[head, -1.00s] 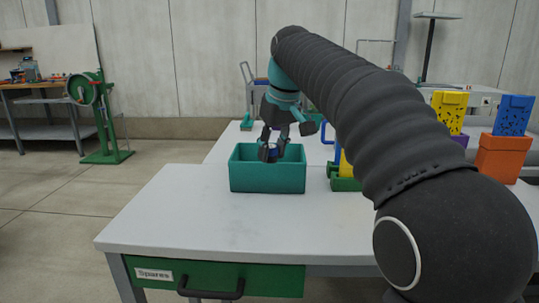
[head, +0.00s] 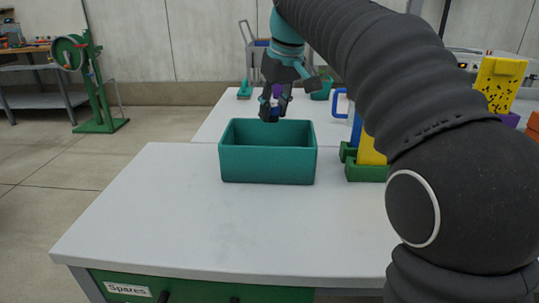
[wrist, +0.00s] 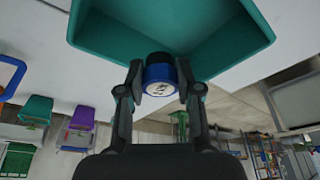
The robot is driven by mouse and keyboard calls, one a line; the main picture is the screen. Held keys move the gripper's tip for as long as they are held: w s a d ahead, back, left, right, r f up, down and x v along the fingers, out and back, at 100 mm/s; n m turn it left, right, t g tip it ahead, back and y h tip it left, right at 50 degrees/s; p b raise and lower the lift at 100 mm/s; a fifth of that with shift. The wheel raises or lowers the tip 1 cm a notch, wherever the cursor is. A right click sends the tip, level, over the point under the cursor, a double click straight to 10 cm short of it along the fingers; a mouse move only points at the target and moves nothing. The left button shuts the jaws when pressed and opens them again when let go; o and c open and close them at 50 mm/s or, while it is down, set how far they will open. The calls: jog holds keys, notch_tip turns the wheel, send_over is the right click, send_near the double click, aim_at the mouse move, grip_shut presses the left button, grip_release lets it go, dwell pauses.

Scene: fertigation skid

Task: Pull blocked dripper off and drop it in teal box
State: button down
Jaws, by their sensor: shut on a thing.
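My gripper (head: 274,112) is above the back part of the teal box (head: 268,168), which stands on the white table. In the wrist view the gripper (wrist: 159,82) is shut on a small round blue dripper (wrist: 158,75) with a pale marked face and a dark part behind it. The dripper shows only as a small blue bit between the fingers in the head view (head: 277,111). The teal box opening (wrist: 170,30) lies beyond the dripper in the wrist view. The box floor is hidden in the head view.
A green holder (head: 366,172) with yellow and blue upright pieces stands right of the box. A yellow speckled panel (head: 500,82) is farther right. The white table top (head: 150,215) is clear left of and in front of the box. A drawer labelled Spares (head: 128,290) is below.

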jog(key=shift+f+b, duration=1.15)
jog(key=shift+f, duration=0.4)
jog(key=c, duration=0.7)
grip_release()
jog(key=shift+r, duration=0.1)
jog(key=v, duration=1.2)
